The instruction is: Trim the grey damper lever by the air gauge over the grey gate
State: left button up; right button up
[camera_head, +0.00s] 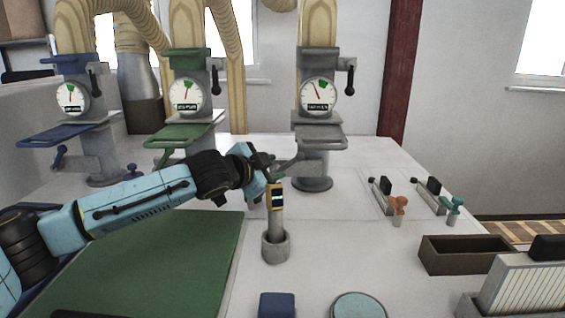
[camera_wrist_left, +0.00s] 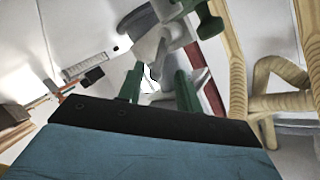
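The grey gate (camera_head: 320,136) is a flat grey plate on the right-hand station. Its round air gauge (camera_head: 318,96) sits above it, the needle leaning just left of the green sector. A grey lever (camera_head: 290,164) sticks out to the left, low on this station. My left gripper (camera_head: 272,166) is at this lever's outer end, partly hiding it. In the wrist view its two green fingers (camera_wrist_left: 160,88) stand apart, with a grey part (camera_wrist_left: 150,48) just beyond them; contact cannot be told. My right gripper is not in view.
A green station (camera_head: 185,135) and a blue station (camera_head: 65,133) stand left. A post with a yellow device (camera_head: 276,197) rises from a grey cup (camera_head: 275,247) close below my gripper. Slide fixtures (camera_head: 383,193) and a brown tray (camera_head: 462,258) are at right.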

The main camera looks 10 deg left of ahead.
aim_at(286, 165)
pick_arm(q)
jog(key=shift+p+x, duration=0.45)
jog(key=shift+x, duration=1.95)
grip_shut()
